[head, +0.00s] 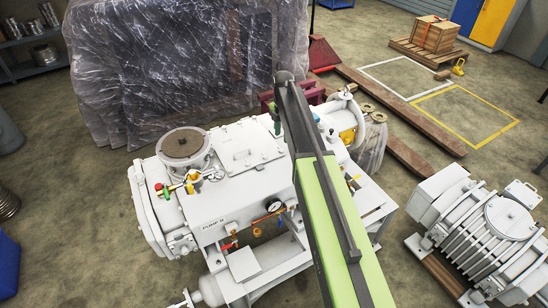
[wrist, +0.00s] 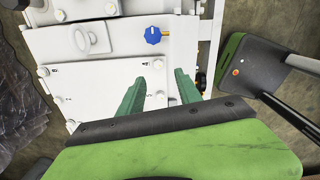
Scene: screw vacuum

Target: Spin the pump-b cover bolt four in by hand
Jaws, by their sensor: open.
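Pump B (head: 215,224) is a white machine with its name on the front, left of centre in the head view. In the wrist view its white cover plate (wrist: 100,88) fills the left and centre, with small dark numerals and bolt heads near its edges. I cannot tell which is bolt four. My gripper (wrist: 165,82) is open, with two green fingers apart over the plate and nothing held. Contact cannot be told. My arm hides part of the pump in the head view.
A blue knob (wrist: 152,35) stands beyond the fingers. A ribbed white machine (head: 500,230) stands at right. A plastic-wrapped stack (head: 180,60) stands behind. Floor at the far right is partly clear.

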